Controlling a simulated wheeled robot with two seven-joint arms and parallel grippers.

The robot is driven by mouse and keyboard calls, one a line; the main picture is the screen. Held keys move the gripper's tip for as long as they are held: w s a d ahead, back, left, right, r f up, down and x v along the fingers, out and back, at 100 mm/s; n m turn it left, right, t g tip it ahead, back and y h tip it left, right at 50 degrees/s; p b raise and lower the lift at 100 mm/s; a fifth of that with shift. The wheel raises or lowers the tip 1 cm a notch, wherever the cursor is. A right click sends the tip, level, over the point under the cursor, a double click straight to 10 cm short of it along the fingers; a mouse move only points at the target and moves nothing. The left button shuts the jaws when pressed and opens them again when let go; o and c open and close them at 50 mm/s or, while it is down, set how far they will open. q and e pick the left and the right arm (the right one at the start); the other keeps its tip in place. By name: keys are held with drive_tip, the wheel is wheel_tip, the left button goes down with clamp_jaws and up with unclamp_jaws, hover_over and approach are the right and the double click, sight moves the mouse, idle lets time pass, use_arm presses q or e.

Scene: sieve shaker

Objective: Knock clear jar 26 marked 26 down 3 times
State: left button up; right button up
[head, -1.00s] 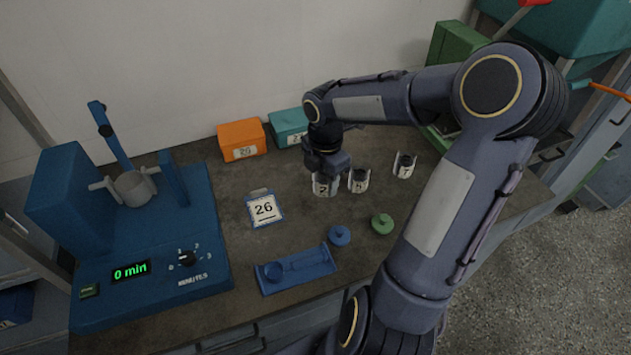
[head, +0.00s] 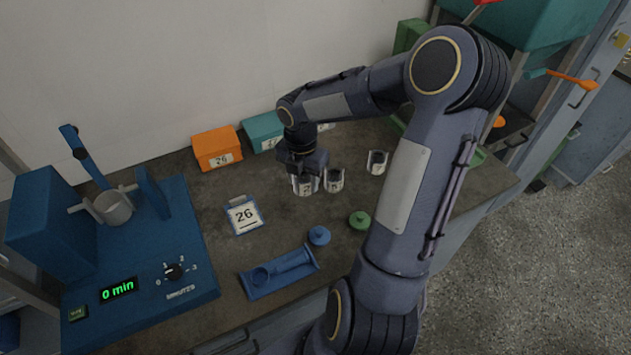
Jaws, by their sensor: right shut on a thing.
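A clear jar (head: 305,186) with a white label stands under my right gripper (head: 303,171), near the middle of the bench. The gripper points down and is shut on the jar's upper part. The label starts with a 2; the rest is too small to read surely. I cannot tell whether the jar's base touches the bench. A second clear jar (head: 334,181) stands close on its right, and a third (head: 377,163) stands farther right; their labels are unclear. A white card marked 26 (head: 243,215) lies left of the held jar. My left gripper is not in view.
A blue shaker (head: 190,245) reading 0 min fills the bench's left. A blue tray (head: 280,272) with a round recess lies in front, near a blue lid (head: 319,236) and a green lid (head: 360,220). An orange box marked 26 (head: 217,149) and a teal box (head: 265,131) stand behind.

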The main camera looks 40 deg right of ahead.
drive_tip(key=n+p, duration=0.1)
drive_tip(key=n, duration=0.1)
hover_over(292, 203)
wheel_tip(292, 203, down, 3)
drive_tip(key=shift+w+d+f, duration=0.15)
drive_tip(key=shift+w+f, duration=0.1)
drive_tip(key=shift+f, duration=0.2)
drive_tip(key=shift+f+b, duration=1.2)
drive_tip(key=shift+f, duration=0.35)
drive_tip(key=shift+r, duration=0.1)
wheel_tip(292, 203, down, 4)
drive_tip(key=b, duration=0.2)
drive_tip(key=shift+b, duration=0.35)
drive_tip(key=shift+f, duration=0.25)
drive_tip(key=shift+c, duration=0.9)
drive_tip(key=shift+s+r, duration=0.15)
